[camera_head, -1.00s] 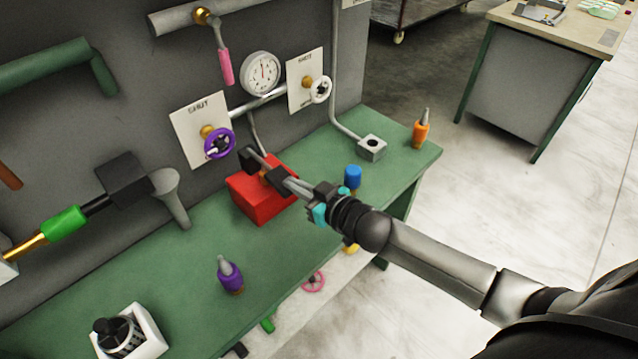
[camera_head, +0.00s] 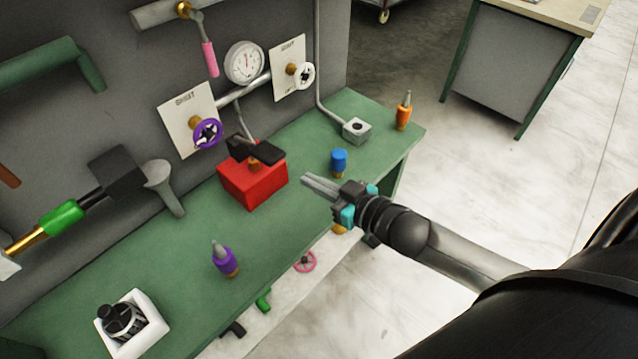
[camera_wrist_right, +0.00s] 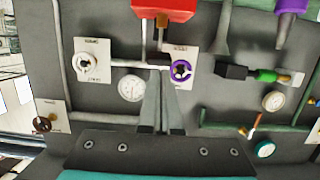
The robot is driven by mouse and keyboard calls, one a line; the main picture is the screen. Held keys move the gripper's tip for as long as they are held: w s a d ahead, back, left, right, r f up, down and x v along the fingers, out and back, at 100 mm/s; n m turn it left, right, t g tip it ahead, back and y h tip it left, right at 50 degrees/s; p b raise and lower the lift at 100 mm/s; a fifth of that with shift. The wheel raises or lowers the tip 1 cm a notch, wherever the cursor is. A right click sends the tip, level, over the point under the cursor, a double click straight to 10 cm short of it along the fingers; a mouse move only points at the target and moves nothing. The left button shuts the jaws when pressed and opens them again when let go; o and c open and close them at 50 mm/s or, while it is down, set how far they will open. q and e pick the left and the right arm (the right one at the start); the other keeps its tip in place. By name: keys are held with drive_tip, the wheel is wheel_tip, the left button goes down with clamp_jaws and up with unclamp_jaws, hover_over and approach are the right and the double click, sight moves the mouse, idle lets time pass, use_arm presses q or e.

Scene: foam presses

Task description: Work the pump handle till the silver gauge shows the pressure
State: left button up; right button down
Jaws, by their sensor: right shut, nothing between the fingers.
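The pump is a red box (camera_head: 252,186) on the green bench, with a black handle (camera_head: 262,151) on top. The silver gauge (camera_head: 244,63) is a round white dial on the wall pipe behind it, its needle pointing roughly upward; its figures are too small to read. In the wrist view, which looks upside down, the gauge (camera_wrist_right: 131,88) and part of the red pump (camera_wrist_right: 165,9) show. My right gripper (camera_head: 305,181) is shut and empty, right of the pump and apart from its handle. Its fingers (camera_wrist_right: 161,105) show in the wrist view. My left gripper is out of view.
A purple valve wheel (camera_head: 207,133) and a white one (camera_head: 303,75) sit on wall plates. A blue-capped fitting (camera_head: 338,162), a purple bottle (camera_head: 224,259) and an orange bottle (camera_head: 403,111) stand on the bench. A pink-handled lever (camera_head: 209,58) hangs above. Bench front is mostly clear.

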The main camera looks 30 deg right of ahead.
drive_tip(key=shift+s+d, duration=0.25)
drive_tip(key=shift+s, duration=0.3)
idle(1.4)
drive_tip(key=s+d+f+h+b, duration=0.1)
drive_tip(key=f, duration=0.5)
drive_tip(key=s+d+f+m+g+h+b, duration=0.1)
drive_tip(key=d+f+b, duration=0.1)
drive_tip(key=f, duration=0.4)
drive_tip(key=s+d+f+g+h+b, duration=0.1)
drive_tip(key=d+f, duration=0.1)
drive_tip(key=f, duration=0.4)
drive_tip(key=shift+d+f+m, duration=0.1)
drive_tip(key=shift+m, duration=0.2)
drive_tip(key=s+d+f+g+h+b, duration=0.15)
drive_tip(key=s+f, duration=0.25)
drive_tip(key=f, duration=0.4)
drive_tip(key=s+f+g+h+b, duration=0.1)
drive_tip(key=s+f+g+b, duration=0.2)
drive_tip(key=f, duration=0.6)
drive_tip(key=s+a+f+g+b, duration=0.2)
drive_tip(key=s+a+f+g, duration=0.1)
drive_tip(key=s+f, duration=0.6)
drive_tip(key=s+a+f+g+b, duration=0.3)
drive_tip(key=s+f, duration=0.7)
drive_tip(key=s, duration=0.6)
drive_tip(key=shift+s+a+f+g+b, duration=0.25)
drive_tip(key=shift+a+g+b, duration=0.1)
drive_tip(key=shift+a, duration=0.35)
drive_tip(key=c, duration=1.5)
unclamp_jaws()
